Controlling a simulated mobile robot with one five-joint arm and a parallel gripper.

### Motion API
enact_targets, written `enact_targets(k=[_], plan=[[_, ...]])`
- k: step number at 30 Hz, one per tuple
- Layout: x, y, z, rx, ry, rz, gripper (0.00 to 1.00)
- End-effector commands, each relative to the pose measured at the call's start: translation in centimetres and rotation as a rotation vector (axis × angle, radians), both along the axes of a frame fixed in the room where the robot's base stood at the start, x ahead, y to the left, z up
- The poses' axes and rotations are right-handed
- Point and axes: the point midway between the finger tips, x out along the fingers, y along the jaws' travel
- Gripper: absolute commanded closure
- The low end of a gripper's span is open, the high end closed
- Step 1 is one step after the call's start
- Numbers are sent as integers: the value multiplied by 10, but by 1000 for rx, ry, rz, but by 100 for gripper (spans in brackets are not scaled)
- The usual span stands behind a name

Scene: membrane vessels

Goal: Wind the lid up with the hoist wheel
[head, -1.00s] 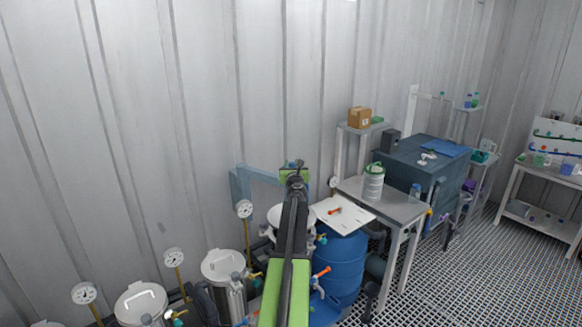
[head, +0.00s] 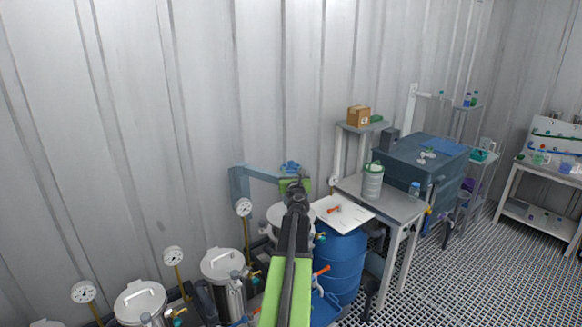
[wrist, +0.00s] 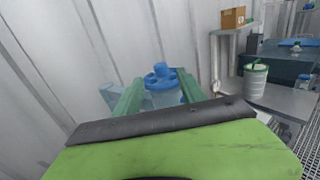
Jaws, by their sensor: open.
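The hoist wheel (head: 290,167) is a small blue handwheel at the end of a blue wall bracket (head: 258,174). It also shows in the wrist view (wrist: 160,74), on top of a pale blue body. My gripper (head: 296,185) is just below the wheel in the head picture. In the wrist view its two green fingers (wrist: 159,93) stand apart, one on each side of the wheel and its body. I cannot tell whether they touch it. A steel vessel with a pale lid (head: 276,213) stands under the bracket, partly hidden by my arm.
More lidded steel vessels (head: 222,264) with gauges (head: 173,256) line the wall at lower left. A blue drum (head: 343,262) with a white board (head: 342,214) stands right of my arm. A grey table (head: 400,205) holds a jar. The grating floor at right is clear.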

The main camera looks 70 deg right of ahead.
Motion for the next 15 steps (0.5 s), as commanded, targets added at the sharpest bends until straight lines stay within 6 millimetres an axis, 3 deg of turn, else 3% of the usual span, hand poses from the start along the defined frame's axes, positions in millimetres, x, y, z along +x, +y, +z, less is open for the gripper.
enact_targets(k=[1, 6, 10, 15], plan=[[-8, 19, 0, 0, 0, 0, 52], [-25, 57, 0, 0, 0, 0, 52], [-33, 74, 0, 0, 0, -1, 52], [-37, 83, 0, 0, 0, 0, 52]])
